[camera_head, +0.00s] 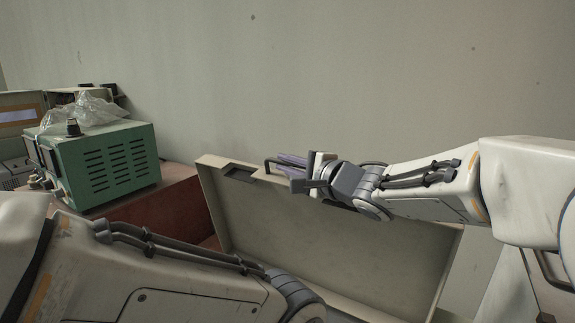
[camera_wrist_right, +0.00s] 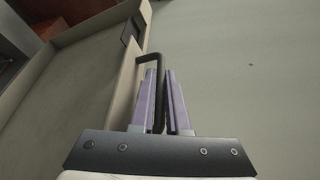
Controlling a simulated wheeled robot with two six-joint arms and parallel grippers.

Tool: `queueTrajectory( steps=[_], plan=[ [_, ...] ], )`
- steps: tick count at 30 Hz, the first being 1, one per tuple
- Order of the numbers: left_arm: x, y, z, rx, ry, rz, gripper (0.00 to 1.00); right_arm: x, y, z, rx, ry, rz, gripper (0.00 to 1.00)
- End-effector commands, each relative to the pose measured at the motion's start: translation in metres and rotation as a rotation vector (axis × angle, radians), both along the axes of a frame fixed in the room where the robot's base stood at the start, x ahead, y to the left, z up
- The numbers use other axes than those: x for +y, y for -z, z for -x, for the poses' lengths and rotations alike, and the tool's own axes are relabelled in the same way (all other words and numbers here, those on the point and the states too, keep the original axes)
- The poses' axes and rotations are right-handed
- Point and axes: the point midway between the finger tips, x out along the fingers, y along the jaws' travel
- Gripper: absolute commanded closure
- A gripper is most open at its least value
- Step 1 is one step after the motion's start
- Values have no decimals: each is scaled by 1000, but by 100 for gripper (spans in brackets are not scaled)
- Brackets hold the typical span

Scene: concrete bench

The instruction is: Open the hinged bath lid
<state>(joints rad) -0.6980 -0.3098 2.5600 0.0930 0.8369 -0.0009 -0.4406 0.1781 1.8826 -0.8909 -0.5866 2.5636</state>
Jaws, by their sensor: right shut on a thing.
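The bath lid (camera_head: 290,228) is a beige, shallow panel with a raised rim. It stands steeply tilted up, its inner face showing in the head view; it also shows in the right wrist view (camera_wrist_right: 75,95). A dark bar handle (camera_head: 270,164) sits on its upper edge and shows between the fingers in the wrist view (camera_wrist_right: 154,58). My right gripper (camera_head: 292,162), with purple fingers (camera_wrist_right: 162,85), is shut on this handle. My left arm crosses the lower left, but its gripper is out of view. The bath body is mostly hidden.
A green vented instrument (camera_head: 108,163) with a clear plastic bag (camera_head: 92,108) on top stands at the left. A reddish-brown surface (camera_head: 165,215) lies between it and the lid. A plain grey wall (camera_head: 330,70) rises behind.

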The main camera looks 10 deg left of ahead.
Motion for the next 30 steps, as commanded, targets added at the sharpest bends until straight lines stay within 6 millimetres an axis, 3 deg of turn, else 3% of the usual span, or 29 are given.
queueTrajectory(
  steps=[8,9,11,23,30],
  plan=[
    [0,0,0,0,0,0,50,-1,4,1,4,-2,6,100],
    [0,0,0,0,0,0,50,-1,4,1,4,-2,7,79],
    [0,0,0,0,0,0,50,-2,4,0,4,-1,6,56],
    [0,1,0,0,0,0,50,-4,1,2,0,0,1,56],
    [0,12,0,-1,0,1,50,-33,-1,25,-3,2,2,56]
  ],
)
